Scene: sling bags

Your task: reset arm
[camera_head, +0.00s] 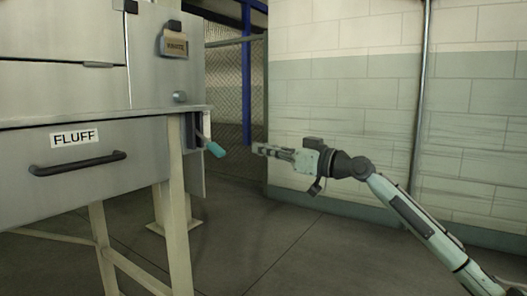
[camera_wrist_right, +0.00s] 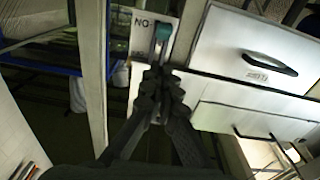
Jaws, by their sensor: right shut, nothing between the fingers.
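My right gripper (camera_head: 262,150) is shut and empty. In the head view it points left toward a lever with a teal grip (camera_head: 215,149) on the side of the grey machine, with a gap between them. In the right wrist view the shut fingers (camera_wrist_right: 160,85) lie in front of the teal grip (camera_wrist_right: 164,30), which hangs from a pale plate with partly hidden lettering. My right arm (camera_head: 410,215) reaches in from the lower right. My left gripper is not in view.
The grey machine (camera_head: 110,165) with a FLUFF drawer handle (camera_head: 78,164) stands on legs at the left. A blue post (camera_head: 246,75) and wire fence are behind. A block wall (camera_head: 350,110) closes the back right. The floor (camera_head: 250,240) before my arm is clear.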

